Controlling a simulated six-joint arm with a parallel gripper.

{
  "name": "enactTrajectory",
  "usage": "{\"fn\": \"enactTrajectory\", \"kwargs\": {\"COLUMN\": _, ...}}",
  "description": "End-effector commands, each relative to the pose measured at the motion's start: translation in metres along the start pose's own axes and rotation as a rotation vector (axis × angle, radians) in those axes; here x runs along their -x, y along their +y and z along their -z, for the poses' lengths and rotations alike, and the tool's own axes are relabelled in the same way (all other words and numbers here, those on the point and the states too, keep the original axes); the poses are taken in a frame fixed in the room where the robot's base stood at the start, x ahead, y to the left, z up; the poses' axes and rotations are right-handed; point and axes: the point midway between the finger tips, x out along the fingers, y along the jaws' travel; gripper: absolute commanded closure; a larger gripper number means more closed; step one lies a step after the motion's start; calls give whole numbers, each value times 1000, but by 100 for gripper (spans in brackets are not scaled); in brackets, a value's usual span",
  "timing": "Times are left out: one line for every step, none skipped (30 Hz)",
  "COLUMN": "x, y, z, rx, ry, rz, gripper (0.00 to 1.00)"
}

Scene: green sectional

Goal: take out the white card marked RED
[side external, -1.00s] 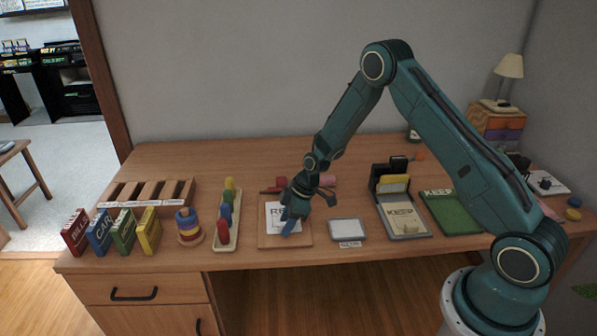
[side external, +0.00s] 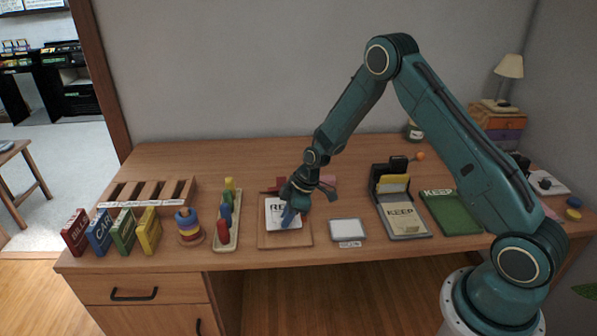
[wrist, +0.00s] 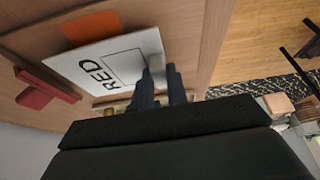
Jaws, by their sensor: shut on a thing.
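The white card marked RED (side external: 276,212) is above or on a square wooden board (side external: 268,241) in the middle of the desk. In the wrist view the card (wrist: 90,62) shows its black lettering and a box outline. My gripper (side external: 289,218) is shut on the card's edge; its dark blue fingers (wrist: 162,80) close at that edge in the wrist view. The fingers hide part of the card. I cannot tell exactly how far the card is off the board.
A tray of coloured pegs (side external: 234,238) stands to the left of the board. A small white pad (side external: 347,230) lies to its right. Beyond it are a grey KEEP box (side external: 410,237) and a green KEEP folder (side external: 465,226). Red blocks (wrist: 45,88) lie behind the board.

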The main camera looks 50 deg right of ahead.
Motion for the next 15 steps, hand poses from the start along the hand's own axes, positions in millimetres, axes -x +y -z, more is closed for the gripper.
{"fn": "enactTrajectory", "kwargs": {"x": 6, "y": 0, "z": 3, "rx": 1, "ry": 1, "rz": -2, "gripper": 100}}
{"fn": "enactTrajectory", "kwargs": {"x": 9, "y": 0, "z": 4, "rx": 1, "ry": 1, "rz": -2, "gripper": 100}}
{"fn": "enactTrajectory", "kwargs": {"x": 14, "y": 0, "z": 6, "rx": 1, "ry": 2, "rz": -3, "gripper": 100}}
{"fn": "enactTrajectory", "kwargs": {"x": 18, "y": 0, "z": 8, "rx": 1, "ry": 2, "rz": -3, "gripper": 100}}
{"fn": "enactTrajectory", "kwargs": {"x": 23, "y": 0, "z": 10, "rx": 1, "ry": 2, "rz": -2, "gripper": 100}}
{"fn": "enactTrajectory", "kwargs": {"x": 29, "y": 1, "z": 12, "rx": 1, "ry": 2, "rz": -4, "gripper": 100}}
{"fn": "enactTrajectory", "kwargs": {"x": 34, "y": 1, "z": 14, "rx": 0, "ry": 2, "rz": -4, "gripper": 100}}
{"fn": "enactTrajectory", "kwargs": {"x": 39, "y": 0, "z": 16, "rx": 1, "ry": 2, "rz": -3, "gripper": 100}}
{"fn": "enactTrajectory", "kwargs": {"x": 46, "y": 1, "z": 20, "rx": 1, "ry": 3, "rz": -5, "gripper": 100}}
{"fn": "enactTrajectory", "kwargs": {"x": 52, "y": 1, "z": 22, "rx": 1, "ry": 2, "rz": -4, "gripper": 100}}
{"fn": "enactTrajectory", "kwargs": {"x": 58, "y": 1, "z": 24, "rx": 2, "ry": 3, "rz": -5, "gripper": 100}}
{"fn": "enactTrajectory", "kwargs": {"x": 65, "y": 1, "z": 27, "rx": 1, "ry": 2, "rz": -5, "gripper": 100}}
{"fn": "enactTrajectory", "kwargs": {"x": 71, "y": 1, "z": 30, "rx": 1, "ry": 2, "rz": -5, "gripper": 100}}
{"fn": "enactTrajectory", "kwargs": {"x": 77, "y": 1, "z": 32, "rx": 1, "ry": 3, "rz": -5, "gripper": 100}}
{"fn": "enactTrajectory", "kwargs": {"x": 86, "y": 1, "z": 36, "rx": 2, "ry": 3, "rz": -5, "gripper": 100}}
